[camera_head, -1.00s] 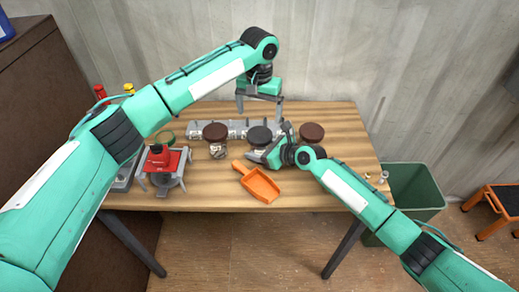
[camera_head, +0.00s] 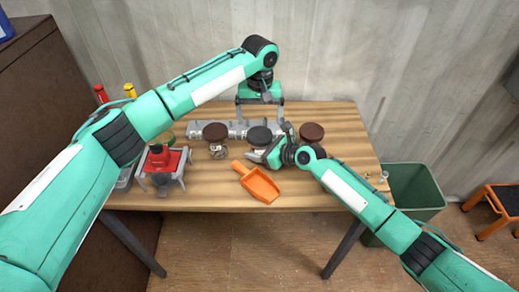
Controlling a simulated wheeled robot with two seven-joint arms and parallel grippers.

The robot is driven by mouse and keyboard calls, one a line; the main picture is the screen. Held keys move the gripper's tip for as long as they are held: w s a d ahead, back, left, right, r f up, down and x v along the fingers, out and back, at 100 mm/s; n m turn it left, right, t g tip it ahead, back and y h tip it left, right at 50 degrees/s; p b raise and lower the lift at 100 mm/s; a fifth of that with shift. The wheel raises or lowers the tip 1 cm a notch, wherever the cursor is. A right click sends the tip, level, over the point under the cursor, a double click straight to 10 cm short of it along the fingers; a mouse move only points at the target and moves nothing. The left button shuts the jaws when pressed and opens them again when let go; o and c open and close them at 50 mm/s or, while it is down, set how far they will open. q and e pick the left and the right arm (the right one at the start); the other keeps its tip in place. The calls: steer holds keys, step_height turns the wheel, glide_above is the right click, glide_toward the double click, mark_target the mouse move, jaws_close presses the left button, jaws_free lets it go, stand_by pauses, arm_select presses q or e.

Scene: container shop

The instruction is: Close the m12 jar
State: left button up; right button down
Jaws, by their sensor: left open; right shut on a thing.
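Three jars stand in a row on the wooden table, a left jar with a brown lid (camera_head: 215,131), a middle jar with a black lid (camera_head: 259,135) and a right jar with a brown lid (camera_head: 311,131). No label is readable, so I cannot tell which is m12. My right gripper (camera_head: 270,147) is shut on the middle jar, below its lid, and hides much of its body. I cannot tell whether that lid is seated. My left gripper (camera_head: 260,112) is open and empty, fingers pointing down, above and behind the black lid.
A grey metallic rack (camera_head: 195,130) runs behind the jars. An orange scoop (camera_head: 261,186) lies in front of them. A red-topped device (camera_head: 162,160) stands at the left. A green bin (camera_head: 415,190) is right of the table. The table's front right is mostly clear.

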mark_target(260, 134)
arm_select(q)
step_height(260, 134, down, 6)
steer(key=shift+f, duration=0.1)
stand_by(0.4)
steer(key=c, duration=1)
steer(key=m, duration=0.5)
steer(key=shift+m, duration=0.3)
steer(key=m, duration=0.6)
steer(key=o, duration=1.1)
